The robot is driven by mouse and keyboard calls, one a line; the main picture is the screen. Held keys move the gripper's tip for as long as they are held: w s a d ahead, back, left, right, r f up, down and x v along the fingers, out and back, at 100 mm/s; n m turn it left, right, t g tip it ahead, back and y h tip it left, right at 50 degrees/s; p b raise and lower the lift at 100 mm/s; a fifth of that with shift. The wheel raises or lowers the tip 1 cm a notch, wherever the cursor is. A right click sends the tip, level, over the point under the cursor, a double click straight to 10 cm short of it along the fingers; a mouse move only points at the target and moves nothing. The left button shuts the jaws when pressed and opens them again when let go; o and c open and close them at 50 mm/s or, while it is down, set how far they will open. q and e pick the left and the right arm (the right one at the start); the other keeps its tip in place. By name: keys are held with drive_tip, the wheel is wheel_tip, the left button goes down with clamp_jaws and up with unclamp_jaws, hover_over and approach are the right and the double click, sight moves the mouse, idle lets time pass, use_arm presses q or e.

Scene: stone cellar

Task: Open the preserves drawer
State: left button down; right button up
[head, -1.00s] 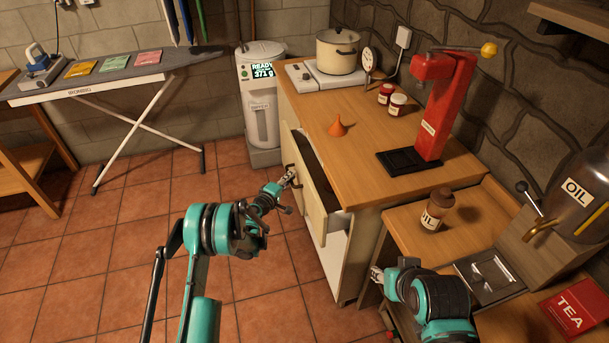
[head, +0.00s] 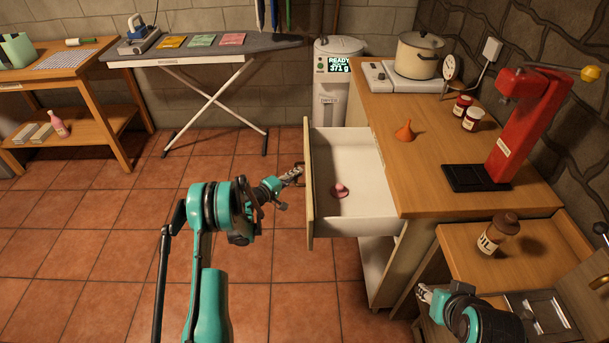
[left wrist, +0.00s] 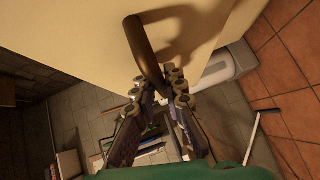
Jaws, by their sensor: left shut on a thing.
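The preserves drawer (head: 348,217) stands pulled well out of the wooden-topped cabinet (head: 432,170), and its white inside shows in the head view. A small pink thing (head: 340,191) lies on its floor. My left gripper (head: 296,174) is at the drawer's outer front and is shut on the dark handle (head: 300,180). In the left wrist view the handle (left wrist: 143,45) is a dark bar on the cream front (left wrist: 80,30), with my left fingertips (left wrist: 158,90) at its end. My right gripper (head: 424,293) is low by the side counter; its fingers are too small to judge.
An orange funnel (head: 404,131), two jars (head: 472,118), a pot (head: 418,56) and a red press (head: 525,120) stand on the cabinet top. A brown bottle (head: 497,236) is on the side counter. The tiled floor (head: 110,240) to the left is clear.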

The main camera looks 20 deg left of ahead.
use_arm(q)
drive_tip(key=shift+s+a, duration=0.1)
drive_tip(key=shift+a, duration=0.05)
drive_tip(key=c, duration=1.6)
unclamp_jaws()
drive_tip(key=v, duration=1.2)
drive_tip(key=shift+r, duration=0.1)
